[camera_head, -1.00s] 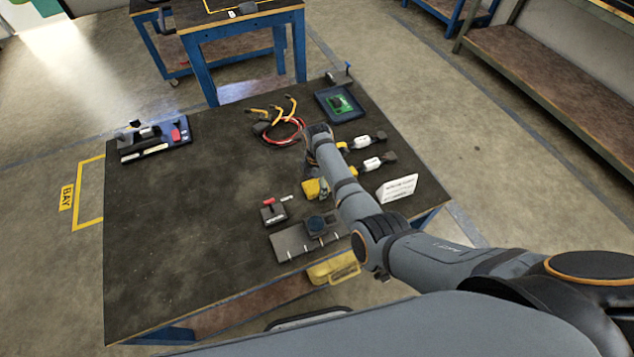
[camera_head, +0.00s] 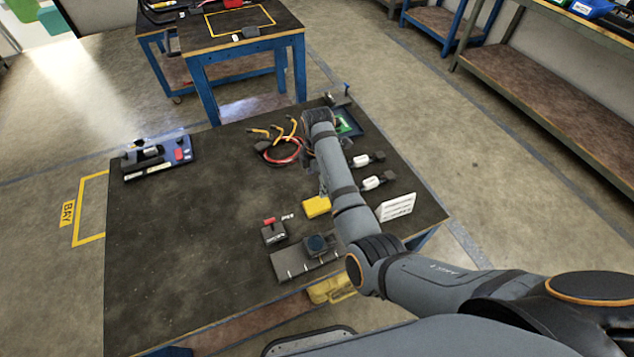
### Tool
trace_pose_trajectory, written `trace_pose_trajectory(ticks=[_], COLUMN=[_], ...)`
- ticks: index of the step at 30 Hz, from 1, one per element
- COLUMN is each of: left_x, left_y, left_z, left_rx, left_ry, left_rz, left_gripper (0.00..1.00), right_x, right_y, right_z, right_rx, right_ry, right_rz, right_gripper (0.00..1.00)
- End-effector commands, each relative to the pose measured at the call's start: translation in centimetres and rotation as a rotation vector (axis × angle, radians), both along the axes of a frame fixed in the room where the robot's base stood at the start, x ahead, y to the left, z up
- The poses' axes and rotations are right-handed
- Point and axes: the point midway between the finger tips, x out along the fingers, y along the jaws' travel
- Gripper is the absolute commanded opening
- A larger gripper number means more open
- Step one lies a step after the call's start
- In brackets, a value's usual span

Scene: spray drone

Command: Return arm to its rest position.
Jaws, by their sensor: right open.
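My right arm reaches in from the lower right over the dark workbench (camera_head: 190,250). Its gripper (camera_head: 323,186) hangs below the wrist, pointing down, mostly hidden by the forearm. It is open, with nothing visible in it. A yellow block (camera_head: 316,206) lies on the bench just below the gripper in the picture and looks apart from it. My left gripper is out of view.
Near the arm are red and yellow cables (camera_head: 284,150), a green board (camera_head: 348,124) partly hidden by the wrist, a white sign (camera_head: 396,207), a red-topped switch box (camera_head: 273,231) and a grey plate (camera_head: 298,262). A blue-based rack (camera_head: 157,158) stands far left.

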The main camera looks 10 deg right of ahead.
Motion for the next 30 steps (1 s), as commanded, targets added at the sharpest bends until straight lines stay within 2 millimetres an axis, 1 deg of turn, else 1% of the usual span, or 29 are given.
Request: trace_pose_trajectory(ticks=[10,11,13,14,16,17,18,21,24,27,30], left_x=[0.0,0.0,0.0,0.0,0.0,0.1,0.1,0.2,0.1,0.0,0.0], left_y=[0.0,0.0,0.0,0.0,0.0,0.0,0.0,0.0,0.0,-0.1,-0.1], left_z=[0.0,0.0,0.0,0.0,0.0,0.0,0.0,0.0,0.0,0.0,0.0], left_rx=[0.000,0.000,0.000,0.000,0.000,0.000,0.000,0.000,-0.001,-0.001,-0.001], left_ry=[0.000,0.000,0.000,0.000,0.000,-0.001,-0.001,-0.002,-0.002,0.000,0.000], left_rz=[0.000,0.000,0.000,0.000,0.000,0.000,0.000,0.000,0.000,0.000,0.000], left_gripper=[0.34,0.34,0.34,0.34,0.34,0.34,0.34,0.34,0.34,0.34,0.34], right_x=[0.0,-0.2,-1.1,-1.8,-4.2,-5.6,-7.5,-11.5,-14.6,-17.2,-19.3], right_y=[-0.1,-0.2,-1.3,-2.1,-4.5,-5.6,-7.1,-9.8,-11.3,-12.2,-12.6], right_z=[-0.1,-0.3,-1.1,-1.7,-3.2,-3.8,-4.3,-4.4,-3.8,-2.9,-1.8], right_rx=[0.000,-0.001,-0.001,-0.002,-0.002,-0.002,0.000,0.015,0.037,0.064,0.095], right_ry=[-0.001,-0.002,-0.010,-0.016,-0.047,-0.063,-0.089,-0.151,-0.198,-0.233,-0.260], right_rz=[-0.004,-0.017,-0.100,-0.162,-0.365,-0.470,-0.611,-0.899,-1.100,-1.251,-1.373], right_gripper=[0.78,0.78,0.78,0.78,0.78,0.78,0.78,0.78,0.78,0.78,0.78])
